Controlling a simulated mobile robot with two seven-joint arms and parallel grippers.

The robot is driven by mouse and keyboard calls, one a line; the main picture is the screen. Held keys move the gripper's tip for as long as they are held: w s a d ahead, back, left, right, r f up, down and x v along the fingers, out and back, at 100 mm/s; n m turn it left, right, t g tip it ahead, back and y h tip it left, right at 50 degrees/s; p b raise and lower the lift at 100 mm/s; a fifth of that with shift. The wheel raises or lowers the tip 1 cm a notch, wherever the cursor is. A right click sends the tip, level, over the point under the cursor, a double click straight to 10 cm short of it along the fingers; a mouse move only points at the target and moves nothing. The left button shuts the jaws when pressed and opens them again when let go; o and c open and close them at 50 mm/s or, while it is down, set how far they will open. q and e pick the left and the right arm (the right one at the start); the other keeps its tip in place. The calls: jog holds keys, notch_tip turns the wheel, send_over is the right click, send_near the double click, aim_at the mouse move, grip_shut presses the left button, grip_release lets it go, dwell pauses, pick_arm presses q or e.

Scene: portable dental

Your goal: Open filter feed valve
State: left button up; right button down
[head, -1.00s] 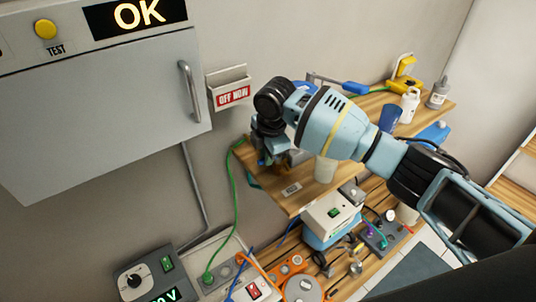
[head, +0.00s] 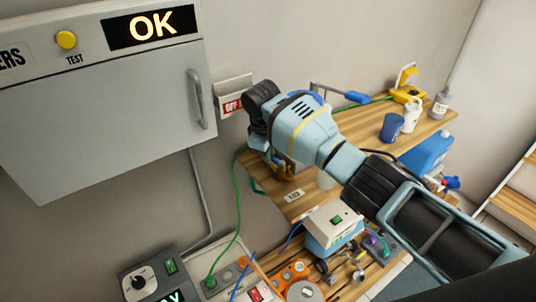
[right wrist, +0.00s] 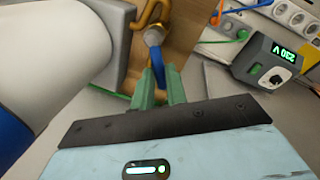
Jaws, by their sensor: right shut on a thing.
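In the head view my right arm reaches over the upper wooden shelf near the wall. Its wrist hides most of the valve and the fingers there. A large white cylinder with a blue band (right wrist: 45,50) stands close to the left of the fingers in the right wrist view. My left gripper is not in view.
A grey cabinet (head: 100,110) with an OK display hangs on the wall at left. The wooden shelf (head: 365,125) holds a blue cup (head: 391,127) and bottles. A white-topped device (head: 335,220) stands below. A 230 V unit (right wrist: 268,62) and sockets lie right of the gripper.

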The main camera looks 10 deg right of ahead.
jog(key=m, duration=0.2)
jog(key=w+m, duration=0.1)
jog(key=shift+d+m+g+h, duration=0.3)
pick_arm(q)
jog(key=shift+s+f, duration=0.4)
pick_arm(e)
jog(key=shift+w+d+m, duration=0.15)
jog(key=shift+d+m, duration=0.05)
jog(key=shift+m, duration=0.45)
jog(key=shift+w+d+m, duration=0.1)
jog(key=shift+d+m, duration=0.1)
jog(key=shift+m, duration=0.45)
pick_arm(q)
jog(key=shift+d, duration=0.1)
pick_arm(e)
jog(key=shift+d, duration=0.1)
jog(key=c, duration=1.4)
grip_release()
jog(key=r, duration=0.3)
jog(key=a+r, duration=0.1)
jog(key=r, duration=0.2)
jog(key=shift+s+a+r, duration=0.15)
jog(key=shift+s+r, duration=0.05)
jog(key=shift+r, duration=0.1)
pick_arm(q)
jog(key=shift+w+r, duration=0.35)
pick_arm(e)
jog(key=shift+a+r, duration=0.1)
jog(key=shift+r, duration=0.45)
